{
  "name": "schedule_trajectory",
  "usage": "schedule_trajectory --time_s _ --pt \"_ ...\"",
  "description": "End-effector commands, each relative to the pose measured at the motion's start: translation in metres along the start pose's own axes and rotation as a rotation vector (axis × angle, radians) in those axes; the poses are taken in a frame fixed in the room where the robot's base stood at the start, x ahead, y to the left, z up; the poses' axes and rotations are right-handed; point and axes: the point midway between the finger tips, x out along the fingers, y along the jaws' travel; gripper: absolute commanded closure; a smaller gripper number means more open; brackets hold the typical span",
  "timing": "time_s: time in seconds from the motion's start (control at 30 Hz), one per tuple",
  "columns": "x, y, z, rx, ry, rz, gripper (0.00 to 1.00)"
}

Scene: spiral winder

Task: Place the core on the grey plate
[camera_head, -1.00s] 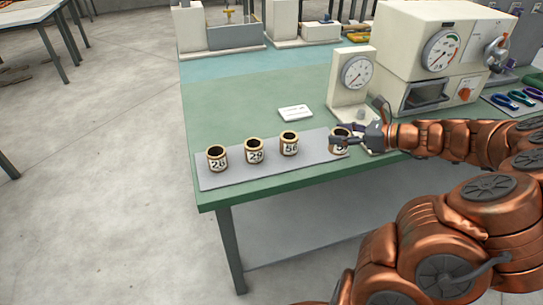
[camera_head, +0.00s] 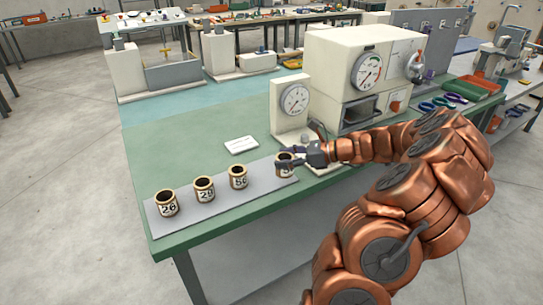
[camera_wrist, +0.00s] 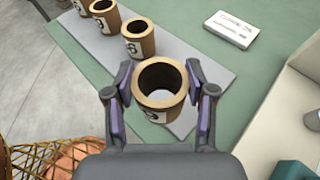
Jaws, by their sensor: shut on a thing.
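My gripper (camera_head: 289,158) is shut on a tan core (camera_head: 286,172) at the right end of the grey plate (camera_head: 259,187). In the wrist view the gripper (camera_wrist: 160,88) has one purple-padded finger on each side of this core (camera_wrist: 162,106), which is upright with its dark hollow facing the camera. The plate (camera_wrist: 195,65) lies right under it; I cannot tell whether its base touches. The fingers partly hide its number label. Three similar cores stand upright in a row on the plate: the one marked 26 (camera_head: 166,204), a middle one (camera_head: 204,190) and one marked 56 (camera_head: 238,177).
A white card (camera_head: 241,145) lies on the green table (camera_head: 160,150) behind the plate. A dial gauge stand (camera_head: 291,100) is close behind my gripper. A larger cream machine (camera_head: 345,70) stands to its right. Plate space between the 56 core and the held core is clear.

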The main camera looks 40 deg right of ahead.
Motion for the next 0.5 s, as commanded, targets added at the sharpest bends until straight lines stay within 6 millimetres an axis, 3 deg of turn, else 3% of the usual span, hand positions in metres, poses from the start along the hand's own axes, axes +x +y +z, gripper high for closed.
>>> schedule_trajectory --time_s 0.23,0.5 --pt "0.032 -0.031 0.008 -0.001 0.002 0.002 0.78" --pt "0.043 -0.045 0.010 0.000 0.001 -0.001 0.78"
